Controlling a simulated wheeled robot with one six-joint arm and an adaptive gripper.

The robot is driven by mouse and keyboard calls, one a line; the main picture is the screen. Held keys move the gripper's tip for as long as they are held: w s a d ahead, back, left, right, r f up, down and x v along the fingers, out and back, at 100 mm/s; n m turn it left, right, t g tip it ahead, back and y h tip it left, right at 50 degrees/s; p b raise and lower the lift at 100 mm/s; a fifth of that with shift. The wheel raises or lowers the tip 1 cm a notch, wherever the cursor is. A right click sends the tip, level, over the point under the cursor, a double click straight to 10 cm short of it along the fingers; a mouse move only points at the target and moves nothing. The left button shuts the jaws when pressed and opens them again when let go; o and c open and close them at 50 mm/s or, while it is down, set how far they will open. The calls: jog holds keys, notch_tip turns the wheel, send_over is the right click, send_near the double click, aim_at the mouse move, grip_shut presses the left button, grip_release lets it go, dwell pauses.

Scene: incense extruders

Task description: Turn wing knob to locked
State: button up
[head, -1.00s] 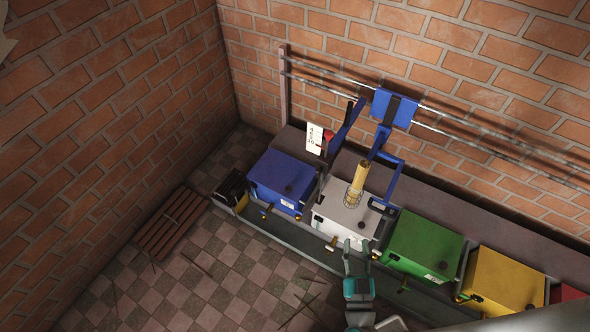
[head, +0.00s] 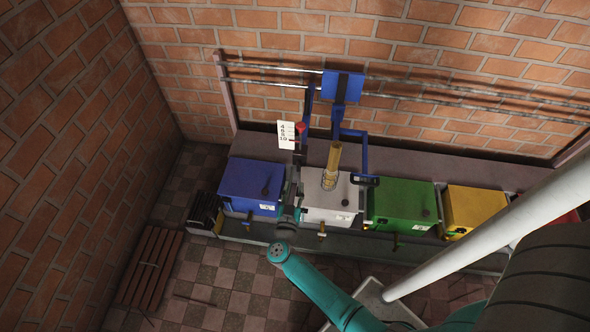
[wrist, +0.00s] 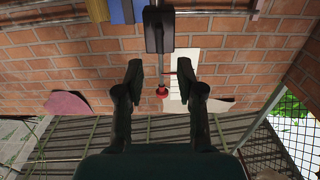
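A red knob (head: 300,127) sits beside a white number card (head: 286,134) behind the blue and white boxes. No part is clearly recognizable as a wing knob or shows a locked mark. In the wrist view, a red round part (wrist: 162,92) shows between and beyond my fingers, beside a pale card (wrist: 183,82). A black block on a rod (wrist: 159,28) is above it in that view. My gripper (wrist: 160,68) is open with nothing between its fingers. In the head view my gripper (head: 293,182) is between the blue and white boxes, below the red knob; contact cannot be judged.
A blue box (head: 250,183), white box (head: 328,212), green box (head: 402,200) and yellow box (head: 474,207) stand in a row. Blue bracketry (head: 343,88) and wall rails stand behind.

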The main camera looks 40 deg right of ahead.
aim_at(298, 169)
jog(key=x, duration=0.8)
jog(key=shift+d, duration=0.1)
grip_shut()
